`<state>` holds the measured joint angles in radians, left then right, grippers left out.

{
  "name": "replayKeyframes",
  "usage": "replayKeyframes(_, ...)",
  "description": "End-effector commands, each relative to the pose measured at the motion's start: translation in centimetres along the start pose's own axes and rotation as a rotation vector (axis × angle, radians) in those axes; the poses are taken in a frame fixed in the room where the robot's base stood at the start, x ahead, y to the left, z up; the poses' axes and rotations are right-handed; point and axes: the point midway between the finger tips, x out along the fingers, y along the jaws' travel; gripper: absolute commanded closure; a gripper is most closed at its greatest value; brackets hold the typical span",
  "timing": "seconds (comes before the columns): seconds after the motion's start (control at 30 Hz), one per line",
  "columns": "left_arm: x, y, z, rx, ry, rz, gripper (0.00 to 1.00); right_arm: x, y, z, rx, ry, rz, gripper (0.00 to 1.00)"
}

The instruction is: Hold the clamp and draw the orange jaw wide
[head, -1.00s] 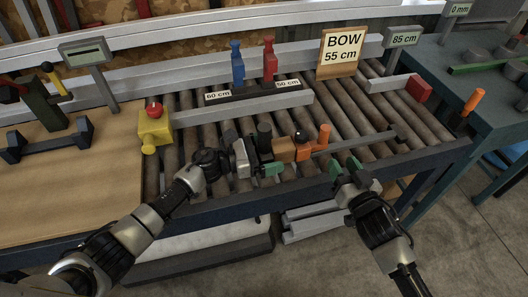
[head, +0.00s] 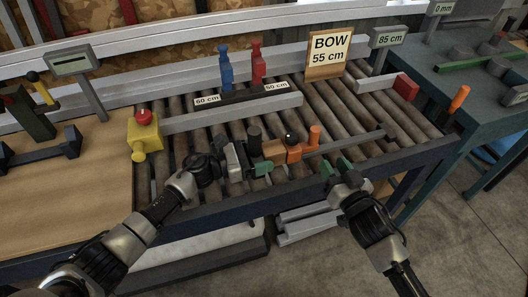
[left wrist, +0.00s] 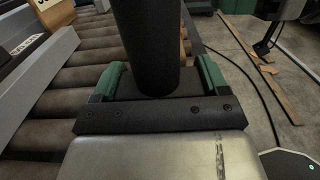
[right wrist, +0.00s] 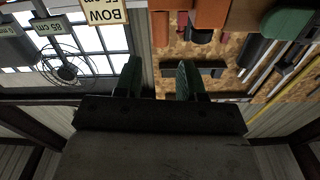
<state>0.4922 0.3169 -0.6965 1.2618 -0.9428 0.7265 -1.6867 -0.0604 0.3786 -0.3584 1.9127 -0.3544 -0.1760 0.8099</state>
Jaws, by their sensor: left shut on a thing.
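The clamp lies on the conveyor rollers, with a grey bar (head: 360,141) running to the right. It has a black post (head: 254,134) at its left end, a wooden block (head: 274,150), and an orange jaw (head: 295,153) with an upright orange handle (head: 314,137). My left gripper (head: 250,162) is shut on the black post; the left wrist view shows the post (left wrist: 146,45) between the green fingers. My right gripper (head: 337,166) is open and empty, to the right of the orange jaw and on the near side of the bar. Orange parts (right wrist: 210,13) show at the top of the right wrist view.
A sign (head: 330,54) reads "BOW 55 cm" behind the rollers (head: 345,104). A blue piece (head: 225,72) and a red piece (head: 257,66) stand behind the clamp. A yellow block with a red knob (head: 145,134) is at the left. Rollers right of the clamp are mostly clear.

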Motion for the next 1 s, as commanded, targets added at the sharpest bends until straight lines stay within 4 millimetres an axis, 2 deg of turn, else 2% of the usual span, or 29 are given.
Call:
replayKeyframes(0.13,0.0,0.0,0.0,0.0,0.0,0.001,0.54,0.1,0.3,0.2,0.119,-0.013,-0.001,0.61)
replayKeyframes(0.27,0.0,0.0,0.0,-0.001,0.0,0.001,0.54,0.3,0.8,0.6,0.404,-0.045,-0.003,0.61)
replayKeyframes(0.63,0.0,0.0,0.0,-0.001,0.0,0.001,0.54,0.9,1.9,1.3,1.557,-0.174,0.008,0.61)
replayKeyframes(0.8,0.0,0.0,0.0,-0.001,0.0,0.001,0.54,1.2,2.1,0.8,2.09,-0.241,0.016,0.61)
replayKeyframes(1.0,0.0,0.0,0.0,-0.001,0.0,0.001,0.54,1.3,2.3,0.0,2.624,-0.322,0.023,0.61)
